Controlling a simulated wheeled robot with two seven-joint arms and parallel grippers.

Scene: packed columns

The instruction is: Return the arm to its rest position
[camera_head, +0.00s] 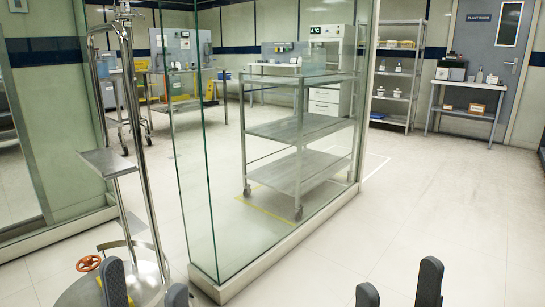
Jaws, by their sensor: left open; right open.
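My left gripper (145,288) shows at the bottom left edge of the head view, with two dark fingertips apart and nothing seen between them but the round metal base behind. My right gripper (398,290) shows at the bottom, right of centre, also with its fingers apart and only floor behind. The rest of both arms is out of view below the frame.
A metal stand (152,210) with a red handwheel (88,263) is close on the left. A glass partition (195,170) on a low sill stands mid-view, with a steel cart (300,130) behind. Shelves (398,72) and a side table (466,115) line the back. Floor at right is clear.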

